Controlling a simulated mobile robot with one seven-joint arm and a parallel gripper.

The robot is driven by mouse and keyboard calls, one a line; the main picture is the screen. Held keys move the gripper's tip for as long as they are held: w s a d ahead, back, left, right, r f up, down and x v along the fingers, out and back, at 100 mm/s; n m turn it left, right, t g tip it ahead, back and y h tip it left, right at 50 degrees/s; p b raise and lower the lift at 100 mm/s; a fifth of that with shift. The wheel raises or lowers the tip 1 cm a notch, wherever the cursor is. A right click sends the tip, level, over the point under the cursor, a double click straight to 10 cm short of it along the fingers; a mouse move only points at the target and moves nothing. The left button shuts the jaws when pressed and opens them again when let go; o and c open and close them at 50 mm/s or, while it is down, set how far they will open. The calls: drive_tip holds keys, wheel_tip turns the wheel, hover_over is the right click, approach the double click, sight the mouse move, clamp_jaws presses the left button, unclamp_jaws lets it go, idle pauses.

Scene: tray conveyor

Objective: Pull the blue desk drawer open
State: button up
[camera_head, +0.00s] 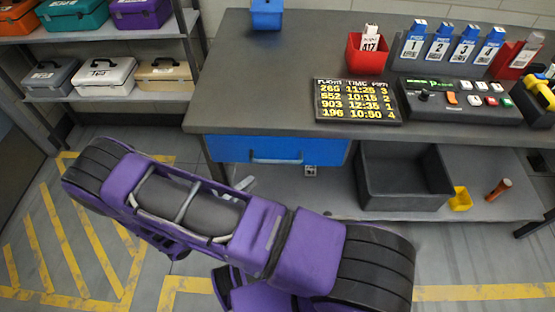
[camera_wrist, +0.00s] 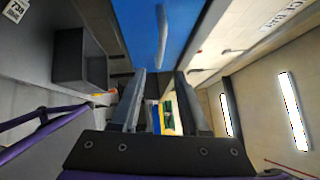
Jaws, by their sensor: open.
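The blue desk drawer (camera_head: 230,149) hangs under the left part of the dark desktop, its front close under the desk edge, and looks closed. In the head view my purple arm hides most of my gripper, below and left of the drawer.
The desktop (camera_head: 300,60) holds a flight board (camera_head: 357,101), a red bin (camera_head: 367,55), numbered tags and a button panel (camera_head: 460,100). A dark grey crate (camera_head: 403,178) stands on the lower shelf, right of the drawer. Shelves with cases stand at left. Floor before the drawer is partly clear.

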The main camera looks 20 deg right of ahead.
sight(277, 161)
drive_tip(key=x, duration=1.1)
drive_tip(key=shift+w, duration=0.1)
clamp_jaws()
idle(1.0)
